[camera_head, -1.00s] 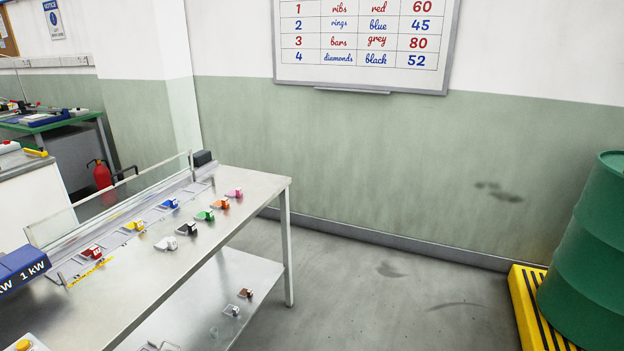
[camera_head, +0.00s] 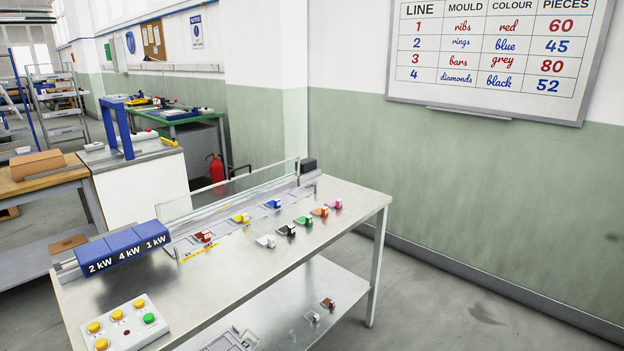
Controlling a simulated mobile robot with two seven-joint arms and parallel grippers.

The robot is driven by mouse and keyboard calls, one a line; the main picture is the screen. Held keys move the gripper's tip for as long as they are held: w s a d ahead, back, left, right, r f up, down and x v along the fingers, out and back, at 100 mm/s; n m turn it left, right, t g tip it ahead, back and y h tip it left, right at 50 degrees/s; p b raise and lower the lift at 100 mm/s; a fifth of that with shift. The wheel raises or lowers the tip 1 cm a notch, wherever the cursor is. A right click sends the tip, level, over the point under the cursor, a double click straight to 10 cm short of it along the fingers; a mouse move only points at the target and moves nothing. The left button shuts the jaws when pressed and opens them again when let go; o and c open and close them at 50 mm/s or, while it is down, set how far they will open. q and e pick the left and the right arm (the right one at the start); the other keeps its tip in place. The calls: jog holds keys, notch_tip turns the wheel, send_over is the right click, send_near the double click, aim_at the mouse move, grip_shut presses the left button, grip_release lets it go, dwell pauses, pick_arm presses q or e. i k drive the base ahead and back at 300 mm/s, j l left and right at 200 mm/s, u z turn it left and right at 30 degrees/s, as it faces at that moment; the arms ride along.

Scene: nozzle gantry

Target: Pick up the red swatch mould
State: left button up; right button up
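The red swatch mould (camera_head: 203,236) is a small red block with a pale part. It sits at the left end of the back row on the metal table (camera_head: 262,281), by the long rail. Yellow (camera_head: 241,218) and blue (camera_head: 273,204) moulds stand farther along that row. White (camera_head: 266,241), black (camera_head: 287,230), green (camera_head: 304,221), orange (camera_head: 320,212) and pink (camera_head: 334,204) ones form the front row. Neither of my grippers is in view.
A blue heater unit (camera_head: 122,246) marked 2 kW, 4 kW, 1 kW is at the table's left end. A button box (camera_head: 125,324) stands in front of it. A low clear guard (camera_head: 235,190) runs along the back. A brown block (camera_head: 328,303) is on the lower shelf.

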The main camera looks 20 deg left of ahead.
aim_at(204, 235)
jog(key=k+j, duration=0.15)
jog(key=j, duration=0.2)
jog(key=k+j, duration=0.15)
jog(key=j, duration=0.15)
jog(key=k+j+z, duration=0.1)
jog(key=j, duration=0.25)
jog(key=k+j, duration=0.2)
jog(key=k+j+z, duration=0.1)
jog(key=j, duration=0.25)
jog(key=k+j, duration=0.1)
jog(key=j, duration=0.2)
jog(key=k+j+z, duration=0.15)
jog(key=j, duration=0.2)
jog(key=j+z, duration=0.1)
jog(key=j, duration=0.35)
jog(key=k+j, duration=0.15)
jog(key=j, duration=0.25)
jog(key=j+z, duration=0.2)
jog(key=j, duration=0.75)
jog(key=k+j+z, duration=0.2)
jog(key=j, duration=0.7)
jog(key=j+z, duration=0.1)
jog(key=j, duration=0.35)
jog(key=i+j+z, duration=0.1)
jog(key=j, duration=0.4)
jog(key=i+j+z, duration=0.1)
jog(key=j, duration=0.35)
jog(key=i+j, duration=0.15)
jog(key=j, duration=0.3)
jog(key=z, duration=0.05)
